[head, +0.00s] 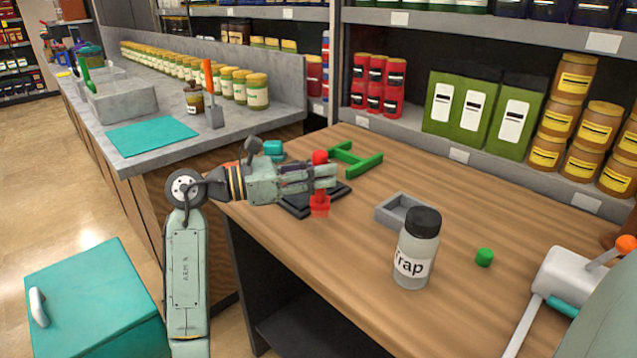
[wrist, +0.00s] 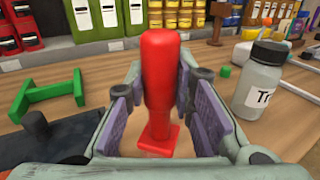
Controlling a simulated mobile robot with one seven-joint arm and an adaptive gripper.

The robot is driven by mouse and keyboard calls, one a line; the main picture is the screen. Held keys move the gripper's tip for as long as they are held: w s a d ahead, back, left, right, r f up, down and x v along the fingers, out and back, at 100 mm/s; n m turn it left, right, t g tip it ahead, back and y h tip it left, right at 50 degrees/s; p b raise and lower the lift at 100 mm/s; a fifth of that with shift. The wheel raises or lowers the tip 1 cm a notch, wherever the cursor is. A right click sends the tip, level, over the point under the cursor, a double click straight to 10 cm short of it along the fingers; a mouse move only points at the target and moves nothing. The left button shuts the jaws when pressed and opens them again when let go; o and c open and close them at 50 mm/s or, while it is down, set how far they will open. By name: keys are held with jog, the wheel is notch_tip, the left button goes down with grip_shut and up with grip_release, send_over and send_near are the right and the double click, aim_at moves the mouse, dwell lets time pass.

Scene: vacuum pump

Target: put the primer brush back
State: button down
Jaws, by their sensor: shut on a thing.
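My gripper (head: 322,176) is shut on an upright red-handled tool (head: 320,157), its pads on either side of the handle. In the wrist view my gripper's purple pads (wrist: 160,105) flank the same red tool (wrist: 160,75), which flares into a flat red lower end. That lower end (head: 320,207) hangs over or just at the wooden workbench; I cannot tell if it touches. The tool may be the primer brush; no bristles show. A black tray or stand (head: 296,209) lies just behind and below my gripper, partly hidden by it. A green frame holder (head: 352,158) lies beside it.
A bottle marked "Trap" (head: 416,255), a grey tray (head: 392,209) and a green cap (head: 484,257) stand to the right on the workbench (head: 400,165). A white pump-like machine (head: 560,280) is at far right. An orange-handled tool (head: 210,85) stands on the left counter.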

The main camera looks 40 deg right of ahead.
jog(key=shift+f+p, duration=0.4)
jog(key=shift+f, duration=1.3)
jog(key=c, duration=1.4)
grip_release()
jog(key=shift+f, duration=0.15)
